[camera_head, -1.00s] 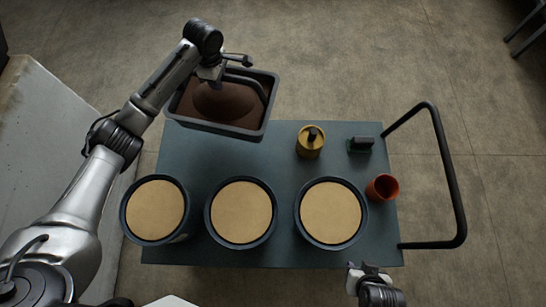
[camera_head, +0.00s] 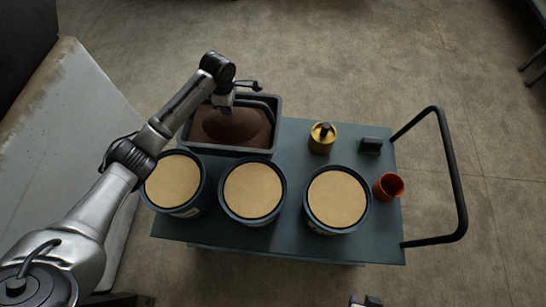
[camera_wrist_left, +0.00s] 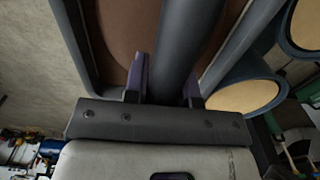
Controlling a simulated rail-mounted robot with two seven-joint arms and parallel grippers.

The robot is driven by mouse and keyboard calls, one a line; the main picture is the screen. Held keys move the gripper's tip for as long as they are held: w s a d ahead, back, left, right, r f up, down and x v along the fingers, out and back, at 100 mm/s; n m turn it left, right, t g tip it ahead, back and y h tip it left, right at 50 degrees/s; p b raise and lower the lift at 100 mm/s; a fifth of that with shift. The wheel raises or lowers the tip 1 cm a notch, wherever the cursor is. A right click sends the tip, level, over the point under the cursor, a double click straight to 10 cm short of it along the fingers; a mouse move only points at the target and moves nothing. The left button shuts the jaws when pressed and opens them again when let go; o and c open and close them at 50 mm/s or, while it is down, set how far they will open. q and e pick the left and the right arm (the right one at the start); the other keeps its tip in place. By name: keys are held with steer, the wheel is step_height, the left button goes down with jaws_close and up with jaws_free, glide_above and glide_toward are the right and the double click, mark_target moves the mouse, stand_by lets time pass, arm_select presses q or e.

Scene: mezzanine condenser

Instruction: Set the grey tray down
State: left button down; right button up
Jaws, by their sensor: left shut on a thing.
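The grey tray (camera_head: 277,140) holds a mound of brown material and has a dark bar handle arching over it. It is at the far left of the blue-grey cart top (camera_head: 290,160), behind the round tubs; I cannot tell whether its base touches the cart. My left gripper (camera_head: 228,108) is shut on the handle from above. In the left wrist view its purple-lined fingers (camera_wrist_left: 165,85) sit either side of the thick handle, over the tray (camera_wrist_left: 72,45). My right gripper (camera_head: 366,301) barely shows at the bottom edge.
Three round tubs with tan tops (camera_head: 173,180) (camera_head: 252,190) (camera_head: 337,198) line the cart's near side. A yellow canister (camera_head: 322,138), a dark green block (camera_head: 370,146) and an orange cup (camera_head: 388,186) stand to the right. A black push handle (camera_head: 455,180) rises at the right end.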

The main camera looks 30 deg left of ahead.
arm_select(q)
steer(key=shift+w+f+b, duration=0.15)
steer(key=shift+f+b, duration=1.4)
steer(key=shift+f, duration=3.2)
steer(key=c, duration=1.4)
jaws_free()
steer(key=shift+f, duration=0.25)
steer(key=o, duration=0.3)
steer(key=shift+a, duration=0.1)
steer(key=shift+o, duration=0.8)
step_height(320, 180, up, 12)
steer(key=p, duration=0.3)
steer(key=shift+r, duration=0.15)
